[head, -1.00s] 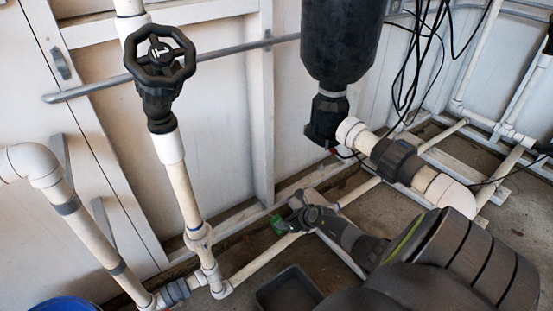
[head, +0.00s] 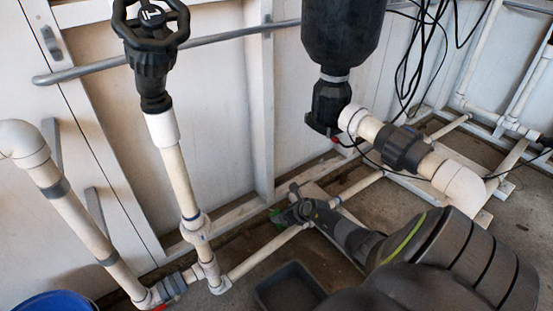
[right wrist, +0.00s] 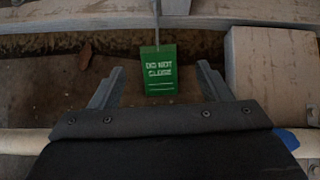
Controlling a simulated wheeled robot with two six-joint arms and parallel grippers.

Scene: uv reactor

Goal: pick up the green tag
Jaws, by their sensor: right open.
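The green tag (right wrist: 159,70) hangs from a thin grey strand in the right wrist view, its white lettering facing the camera. In the head view only a small green part of it (head: 277,216) shows beside the right gripper's tip. My right gripper (head: 286,211) is open, low down near the white pipe. In the right wrist view its fingers (right wrist: 161,85) stand one on each side of the tag's lower part, with gaps on both sides. I cannot tell whether the tag is fully between them in depth. My left gripper is not in view.
A white pipe (head: 262,252) runs low by the gripper, and a wooden beam (right wrist: 275,75) stands close right in the wrist view. A dark tray (head: 287,290) lies in front. A black valve wheel (head: 151,22) and a black vessel (head: 343,35) stand above.

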